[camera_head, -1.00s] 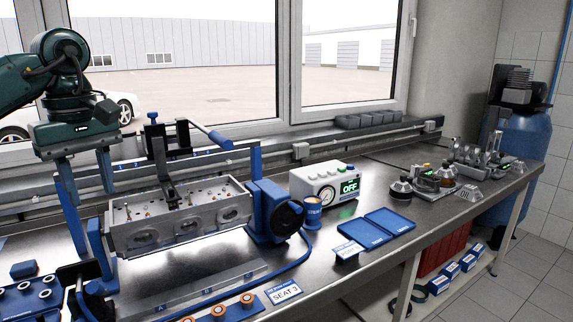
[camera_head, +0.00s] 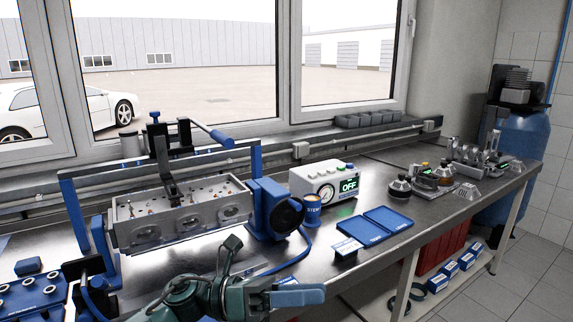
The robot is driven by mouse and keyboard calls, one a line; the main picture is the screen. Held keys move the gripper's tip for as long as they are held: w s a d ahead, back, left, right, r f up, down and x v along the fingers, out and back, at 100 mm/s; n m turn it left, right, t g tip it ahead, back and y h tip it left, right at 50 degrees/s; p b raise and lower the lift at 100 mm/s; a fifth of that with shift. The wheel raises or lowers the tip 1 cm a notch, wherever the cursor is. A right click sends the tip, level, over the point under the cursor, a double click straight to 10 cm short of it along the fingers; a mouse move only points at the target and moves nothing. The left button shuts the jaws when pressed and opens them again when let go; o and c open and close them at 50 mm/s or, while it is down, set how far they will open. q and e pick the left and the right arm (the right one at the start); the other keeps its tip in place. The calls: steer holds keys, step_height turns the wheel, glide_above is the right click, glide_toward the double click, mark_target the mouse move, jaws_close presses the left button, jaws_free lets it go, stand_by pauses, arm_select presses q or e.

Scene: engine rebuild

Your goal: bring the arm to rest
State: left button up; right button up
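My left arm comes in at the bottom of the head view, bent low over the front edge of the bench. My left gripper (camera_head: 299,294) points to the right, seen from the side with its fingers overlapping, so its opening cannot be told. No held thing shows at it. It is in front of and below the cylinder head (camera_head: 180,222) in the blue fixture, and apart from it. The arm hides the seat card and most of the front tray. My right gripper is not in view.
The blue clamp frame (camera_head: 66,197) stands around the cylinder head. A tester box reading OFF (camera_head: 325,182), a blue open case (camera_head: 388,220) and a small card stand (camera_head: 346,250) sit on the bench to the right. A blue tray (camera_head: 30,300) with several rings is at the left.

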arm_select(q)
steer(key=w+a+f+n+t+y, duration=0.1)
steer(key=a+f+n+t+y, duration=0.25)
steer(key=n+t, duration=0.45)
steer(key=a+f+n+t+y, duration=0.2)
steer(key=f+n+t, duration=0.25)
steer(key=n, duration=0.75)
steer(key=w+a+f+n+t+y, duration=0.1)
steer(key=a+f+n+t+y, duration=0.15)
steer(key=f+n+t, duration=0.55)
steer(key=s+a+f+n+g+y, duration=0.4)
steer(key=s+a+f+n, duration=0.1)
steer(key=s+f+n, duration=0.3)
steer(key=s+a+f+n+g+y, duration=0.4)
steer(key=s+f+n, duration=0.3)
steer(key=f+n, duration=0.2)
steer(key=shift+s+a+n+y, duration=0.3)
steer(key=shift+s+a+y, duration=0.05)
steer(key=shift+a+y, duration=0.15)
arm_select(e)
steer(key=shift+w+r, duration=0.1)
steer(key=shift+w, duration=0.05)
arm_select(q)
steer(key=shift+g, duration=0.25)
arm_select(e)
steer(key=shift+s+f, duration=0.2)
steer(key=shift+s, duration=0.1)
